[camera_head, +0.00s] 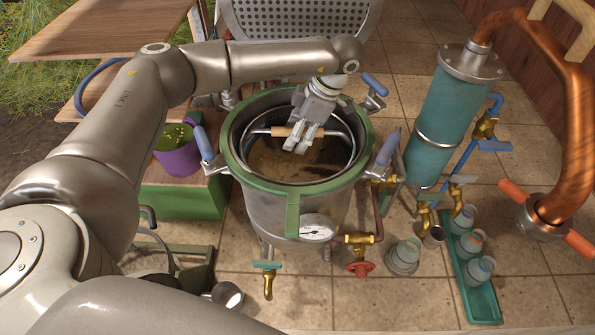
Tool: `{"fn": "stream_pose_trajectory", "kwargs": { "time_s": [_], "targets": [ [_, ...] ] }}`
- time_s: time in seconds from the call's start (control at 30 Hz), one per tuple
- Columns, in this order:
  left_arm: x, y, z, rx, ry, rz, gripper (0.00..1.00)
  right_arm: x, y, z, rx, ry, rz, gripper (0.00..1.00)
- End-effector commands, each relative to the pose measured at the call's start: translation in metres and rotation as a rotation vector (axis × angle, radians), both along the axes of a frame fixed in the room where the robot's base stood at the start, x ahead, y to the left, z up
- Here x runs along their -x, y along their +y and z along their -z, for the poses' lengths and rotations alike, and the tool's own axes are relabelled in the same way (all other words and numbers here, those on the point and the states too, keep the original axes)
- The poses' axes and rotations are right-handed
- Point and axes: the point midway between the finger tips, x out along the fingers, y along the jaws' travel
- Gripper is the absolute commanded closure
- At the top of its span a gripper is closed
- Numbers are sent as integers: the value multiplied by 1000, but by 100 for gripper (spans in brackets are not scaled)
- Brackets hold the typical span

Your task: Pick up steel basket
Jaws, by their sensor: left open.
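The steel basket (281,131) sits down inside the round steel still pot (258,212) with the green rim. Its handle, with a wooden grip, spans the opening, and dark brown material shows inside. My left gripper (303,143) reaches in from above, pointing down over the basket. Its fingers are open and at the handle, just right of the wooden grip's middle. They overlap the handle in the picture; I cannot tell whether they touch it. The basket's lower walls are hidden in the pot. My right gripper is not in view.
Clamps with blue handles (207,148) stand out around the pot's rim. A purple bucket (178,157) stands at left on a green step. A teal condenser (433,130) and copper pipe (574,130) stand at right. A green tray (480,299) holds small bottles on the tiled floor.

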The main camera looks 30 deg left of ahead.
Motion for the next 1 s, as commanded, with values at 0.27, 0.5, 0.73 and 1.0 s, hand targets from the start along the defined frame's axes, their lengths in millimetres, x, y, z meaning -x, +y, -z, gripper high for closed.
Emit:
{"fn": "stream_pose_trajectory", "kwargs": {
  "time_s": [0.27, 0.5, 0.73, 1.0],
  "targets": [
    [0, 0, 0, 0, 0, 0, 55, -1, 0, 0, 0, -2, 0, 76],
    [0, 0, 0, 0, 0, 0, 86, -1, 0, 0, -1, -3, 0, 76],
    [-1, 0, -4, 0, -5, 0, 100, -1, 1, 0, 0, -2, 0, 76],
    [-1, 0, -5, 0, -5, 0, 100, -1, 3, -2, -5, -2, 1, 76]
  ]
}}
